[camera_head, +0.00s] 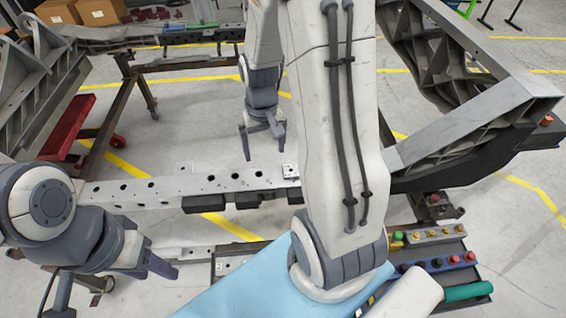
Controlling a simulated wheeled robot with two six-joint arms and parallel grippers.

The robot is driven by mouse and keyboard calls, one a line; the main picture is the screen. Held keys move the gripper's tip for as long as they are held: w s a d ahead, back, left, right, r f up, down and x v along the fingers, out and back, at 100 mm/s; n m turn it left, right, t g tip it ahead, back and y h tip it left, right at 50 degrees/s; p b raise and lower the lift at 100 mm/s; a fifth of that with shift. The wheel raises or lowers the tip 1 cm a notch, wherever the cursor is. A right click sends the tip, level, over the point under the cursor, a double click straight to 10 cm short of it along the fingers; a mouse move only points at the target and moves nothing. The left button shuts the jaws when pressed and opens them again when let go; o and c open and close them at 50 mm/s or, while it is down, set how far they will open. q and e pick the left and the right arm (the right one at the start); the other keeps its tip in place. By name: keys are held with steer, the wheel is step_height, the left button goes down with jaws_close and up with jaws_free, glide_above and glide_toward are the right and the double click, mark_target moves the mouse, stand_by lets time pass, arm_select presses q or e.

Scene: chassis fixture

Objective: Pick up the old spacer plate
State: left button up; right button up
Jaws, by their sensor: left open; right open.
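A small pale plate with dark holes (290,171) lies on top of the light grey chassis rail (150,191), right of the middle. It may be the old spacer plate; my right upper arm is close to its right side in the picture. My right gripper (264,147) points down with its fingers apart and empty. It appears up and left of the small plate, apart from it. My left gripper (165,268) is at the lower left, in front of the rail, fingers pointing right. It is open, and its fingers overlap in this view. Nothing shows between them.
A dark tray (474,268) with coloured knobs and a green-handled tool (468,291) is at the lower right. Large grey castings stand upper right (470,115) and upper left (45,75). A red stand (68,128) is at left. Cardboard boxes (100,12) stand behind.

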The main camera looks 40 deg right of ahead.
steer(key=s+d+f+m, duration=0.1)
steer(key=d+f+m, duration=0.25)
steer(key=d, duration=0.45)
glide_above(291, 171)
steer(key=shift+n, duration=0.35)
steer(key=f, duration=0.5)
steer(key=shift+s+a, duration=0.1)
steer(key=shift+s, duration=0.15)
steer(key=shift+w+f, duration=0.2)
steer(key=shift+f, duration=2.7)
steer(key=shift+c, duration=0.3)
jaws_close()
